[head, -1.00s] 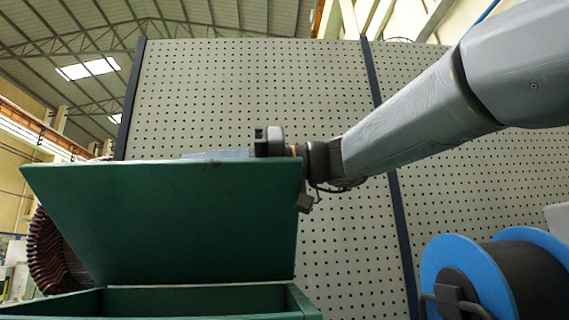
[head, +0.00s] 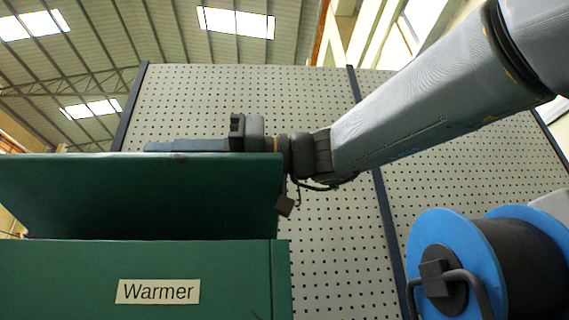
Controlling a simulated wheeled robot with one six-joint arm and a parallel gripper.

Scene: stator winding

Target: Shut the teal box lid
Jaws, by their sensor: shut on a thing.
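The teal box (head: 60,285) stands at the lower left in the head view, with a "Warmer" label on its front. Its lid (head: 130,195) is raised, part open, and its top edge runs roughly level across the picture. The box's inside is hidden behind its front wall. My gripper (head: 210,146) is at the lid's top edge, near its right corner, and is shut on the lid. The fingertips are largely hidden behind the lid. My arm reaches in from the upper right.
A blue cable spool (head: 440,250) with dark winding stands at the lower right, apart from the box. A grey perforated panel (head: 340,230) with dark posts stands behind. Clear space shows between box and spool.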

